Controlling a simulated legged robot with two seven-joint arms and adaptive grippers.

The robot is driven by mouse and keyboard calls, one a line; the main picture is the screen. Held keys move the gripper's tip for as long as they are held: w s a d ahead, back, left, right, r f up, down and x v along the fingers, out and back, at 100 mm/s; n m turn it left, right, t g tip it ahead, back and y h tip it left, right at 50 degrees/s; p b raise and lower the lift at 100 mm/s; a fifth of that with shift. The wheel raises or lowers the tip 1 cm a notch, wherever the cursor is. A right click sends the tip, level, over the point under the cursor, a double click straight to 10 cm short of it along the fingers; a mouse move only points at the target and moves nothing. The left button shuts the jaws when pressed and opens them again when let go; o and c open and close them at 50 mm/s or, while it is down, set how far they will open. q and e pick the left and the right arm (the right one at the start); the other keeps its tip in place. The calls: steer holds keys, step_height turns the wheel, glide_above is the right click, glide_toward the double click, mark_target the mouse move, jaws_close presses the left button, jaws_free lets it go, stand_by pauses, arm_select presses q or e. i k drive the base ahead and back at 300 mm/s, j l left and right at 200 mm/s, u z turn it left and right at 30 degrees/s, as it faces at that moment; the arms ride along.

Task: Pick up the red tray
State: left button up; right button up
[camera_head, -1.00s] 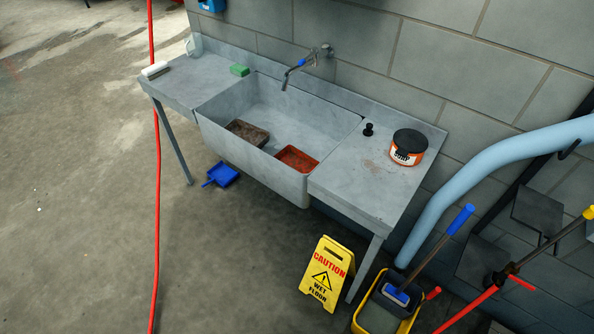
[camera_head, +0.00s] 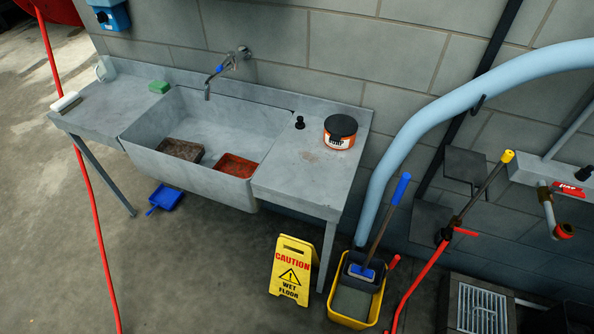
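The red tray (camera_head: 236,166) lies in the right part of the grey sink basin (camera_head: 160,110), near its front wall. A brown tray (camera_head: 181,149) lies to its left in the same basin, with a gap between them. The basin's front wall hides part of the lower edges of both trays. Neither of my grippers shows in the head view.
A black-lidded tub (camera_head: 340,132) and a black stopper (camera_head: 299,122) stand on the right counter. A tap (camera_head: 226,70) overhangs the basin. A yellow caution sign (camera_head: 291,270) and a yellow mop bucket (camera_head: 357,295) stand on the floor before the right counter. Open floor lies front left.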

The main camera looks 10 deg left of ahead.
mark_target(229, 165)
steer(key=i+j+z, duration=0.1)
steer(key=j+z, duration=0.2)
steer(key=z, duration=0.15)
steer(key=j+z, duration=0.35)
steer(key=z, duration=0.15)
steer(key=j+z, duration=0.7)
steer(key=z, duration=0.2)
steer(key=k+j+z, duration=0.15)
steer(key=j+z, duration=0.15)
steer(key=z, duration=0.15)
